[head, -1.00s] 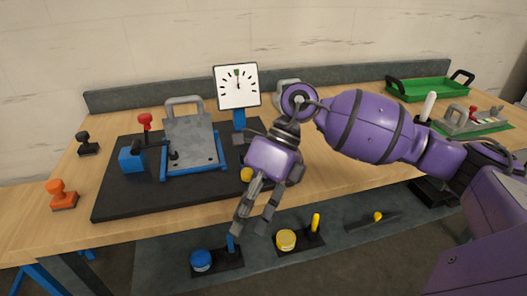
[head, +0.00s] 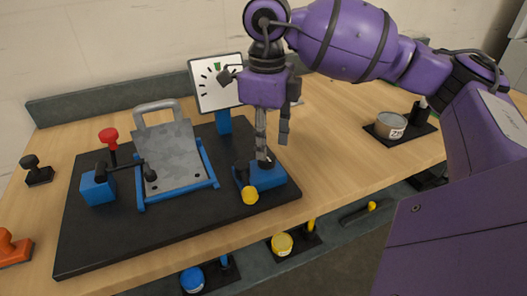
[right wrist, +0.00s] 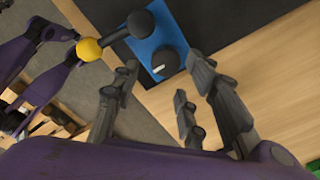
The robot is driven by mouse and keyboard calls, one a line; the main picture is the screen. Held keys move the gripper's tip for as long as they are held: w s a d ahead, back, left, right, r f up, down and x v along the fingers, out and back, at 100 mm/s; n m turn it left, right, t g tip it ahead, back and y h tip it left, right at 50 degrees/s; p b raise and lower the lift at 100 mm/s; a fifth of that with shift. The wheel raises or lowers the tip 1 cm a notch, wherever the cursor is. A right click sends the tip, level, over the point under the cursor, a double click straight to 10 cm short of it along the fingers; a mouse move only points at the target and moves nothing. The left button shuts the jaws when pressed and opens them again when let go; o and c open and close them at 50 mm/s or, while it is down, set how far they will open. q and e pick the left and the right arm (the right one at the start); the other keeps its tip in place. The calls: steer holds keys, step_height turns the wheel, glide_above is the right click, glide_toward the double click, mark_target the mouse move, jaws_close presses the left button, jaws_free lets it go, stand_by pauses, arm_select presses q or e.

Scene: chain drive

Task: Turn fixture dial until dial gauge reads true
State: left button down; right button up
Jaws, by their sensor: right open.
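The fixture dial (right wrist: 165,62) is a dark round knob with a white mark on a blue block (head: 266,178) at the fixture board's right end. A yellow-tipped lever (right wrist: 90,49) sits beside it. My right gripper (head: 272,151) points down over the block, fingers open. In the right wrist view the dial shows between the fingertips; I cannot tell whether they touch it. In the head view a finger partly hides the dial. The white dial gauge (head: 205,92) stands behind on a blue post. It has a green mark at top; my gripper covers part of its face, so its reading is unclear.
A grey plate with a handle (head: 172,160) and a red-knobbed clamp (head: 108,136) sit on the black board (head: 120,240). Stamps (head: 37,170) stand at the left. A labelled tin (head: 391,125) is at the right. Bare wood lies between the board and the tin.

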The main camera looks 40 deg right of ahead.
mark_target(267, 161)
step_height(267, 161, down, 4)
steer(key=shift+w+r, duration=0.1)
steer(key=shift+f, duration=0.3)
steer(key=c, duration=1)
arm_select(q)
steer(key=shift+w+r, duration=0.15)
steer(key=shift+w, duration=0.05)
arm_select(e)
steer(key=shift+a, duration=0.1)
jaws_close()
